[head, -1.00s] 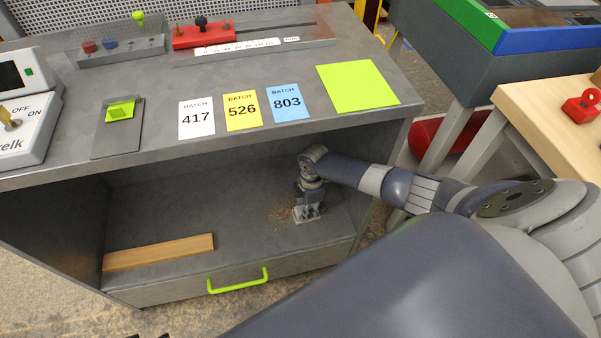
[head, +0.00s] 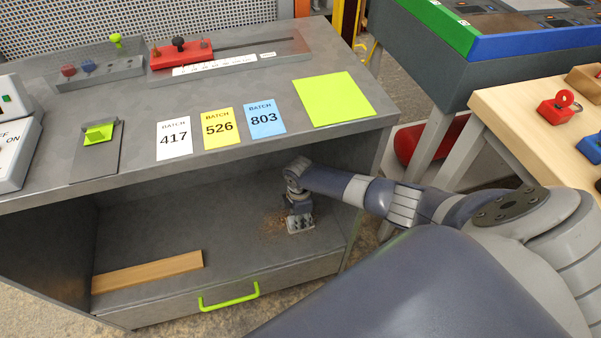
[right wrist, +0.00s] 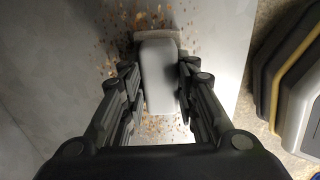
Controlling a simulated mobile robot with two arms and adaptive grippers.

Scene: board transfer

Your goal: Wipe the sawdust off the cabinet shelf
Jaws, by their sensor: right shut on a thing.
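My right gripper (head: 299,216) is inside the open cabinet, low over the right part of the shelf (head: 200,225). In the right wrist view its fingers (right wrist: 158,88) are shut on both sides of a pale grey handled tool (right wrist: 158,70) with a wider, lighter end, like a hand brush. Brown sawdust (head: 273,226) lies on the shelf just left of the gripper. In the right wrist view, sawdust specks (right wrist: 112,40) lie around the tool. The gripper hides most of the tool in the head view. My left gripper is out of view.
A wooden board (head: 148,273) lies at the shelf's front left. Below is a drawer with a green handle (head: 229,298). The cabinet top (head: 228,165) overhangs the shelf, with batch cards and a green sheet (head: 333,99) on it. The middle of the shelf is clear.

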